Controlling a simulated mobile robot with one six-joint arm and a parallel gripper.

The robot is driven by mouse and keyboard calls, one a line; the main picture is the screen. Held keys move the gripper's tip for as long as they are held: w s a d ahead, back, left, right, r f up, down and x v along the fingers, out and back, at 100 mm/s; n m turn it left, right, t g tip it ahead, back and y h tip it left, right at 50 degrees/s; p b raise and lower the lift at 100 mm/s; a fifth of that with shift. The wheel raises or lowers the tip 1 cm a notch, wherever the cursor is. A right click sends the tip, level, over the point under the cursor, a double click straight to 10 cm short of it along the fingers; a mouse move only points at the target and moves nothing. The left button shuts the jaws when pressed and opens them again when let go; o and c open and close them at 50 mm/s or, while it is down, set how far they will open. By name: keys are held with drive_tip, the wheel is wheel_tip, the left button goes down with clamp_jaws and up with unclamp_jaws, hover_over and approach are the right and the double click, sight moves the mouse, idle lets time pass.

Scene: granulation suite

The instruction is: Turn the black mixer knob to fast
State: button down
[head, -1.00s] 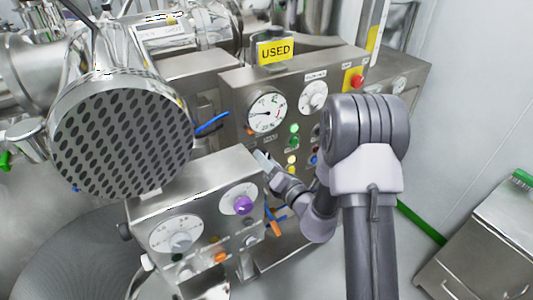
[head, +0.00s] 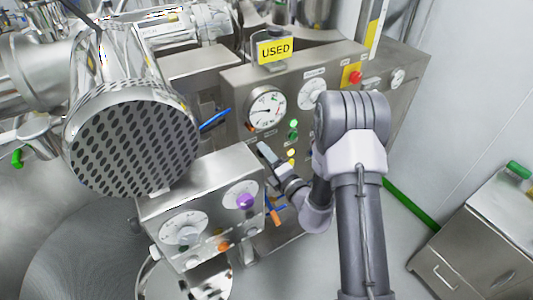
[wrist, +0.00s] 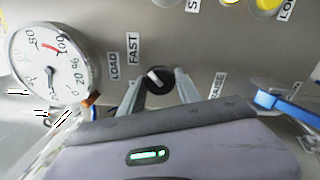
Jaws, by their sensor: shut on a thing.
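The black mixer knob (wrist: 157,80) is on the grey panel in the wrist view, with a short white mark on its face that points toward the upper left. The FAST label (wrist: 133,49) is up and to the left of it. The two fingers of my gripper (wrist: 159,84) are on either side of the knob and shut on it. In the head view my gripper (head: 264,152) reaches the panel below the round gauge, and the knob is hidden there.
In the head view, a nearer control box with a purple knob (head: 245,201) stands close below my gripper, and a perforated cylinder (head: 133,148) is at left.

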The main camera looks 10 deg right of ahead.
drive_tip(key=c, duration=0.9)
unclamp_jaws()
drive_tip(key=shift+o, duration=0.2)
drive_tip(key=p+v, duration=0.1)
drive_tip(key=v, duration=1.6)
drive_tip(key=shift+s, duration=0.2)
